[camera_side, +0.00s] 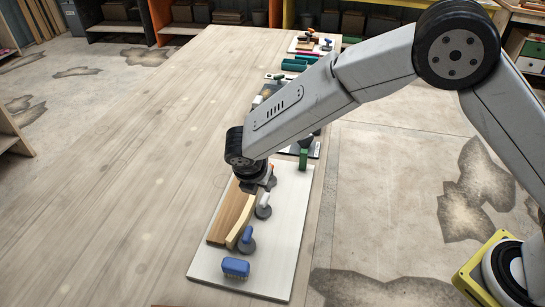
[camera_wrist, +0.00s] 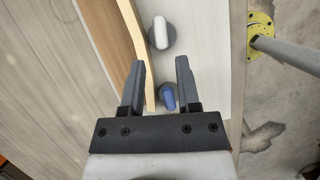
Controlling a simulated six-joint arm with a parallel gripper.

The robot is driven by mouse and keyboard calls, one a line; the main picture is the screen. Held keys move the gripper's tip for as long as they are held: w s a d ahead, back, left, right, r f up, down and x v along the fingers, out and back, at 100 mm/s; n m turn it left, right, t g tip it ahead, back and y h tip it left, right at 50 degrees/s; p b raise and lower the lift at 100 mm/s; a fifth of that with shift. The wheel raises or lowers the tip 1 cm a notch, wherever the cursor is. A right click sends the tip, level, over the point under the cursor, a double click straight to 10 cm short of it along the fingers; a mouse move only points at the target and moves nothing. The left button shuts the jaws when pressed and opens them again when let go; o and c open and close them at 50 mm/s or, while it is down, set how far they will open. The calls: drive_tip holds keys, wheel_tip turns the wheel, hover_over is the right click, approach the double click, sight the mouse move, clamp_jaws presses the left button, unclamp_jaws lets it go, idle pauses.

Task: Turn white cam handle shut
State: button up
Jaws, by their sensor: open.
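The white cam handle (camera_side: 264,200) stands on a grey disc beside a curved pale wood strip (camera_side: 240,224) on a white board. In the wrist view the white handle (camera_wrist: 161,33) lies lengthwise, ahead of the fingertips, and its disc is near the strip's edge. My gripper (camera_wrist: 160,68) is open and empty. In the side view my gripper (camera_side: 248,187) is above the board, behind the white handle, largely hidden by the arm. A blue cam handle (camera_wrist: 168,97) shows between the fingers in the wrist view.
A blue brush (camera_side: 235,267) lies on the white board's near end (camera_side: 270,279). A brown wood block (camera_side: 230,217) lies along the strip's left side. Teal and green items (camera_side: 294,65) lie farther back. The table left of the board is clear.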

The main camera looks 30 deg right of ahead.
sight(265, 196)
drive_tip(key=shift+f, duration=0.15)
drive_tip(key=shift+x, duration=3.75)
clamp_jaws()
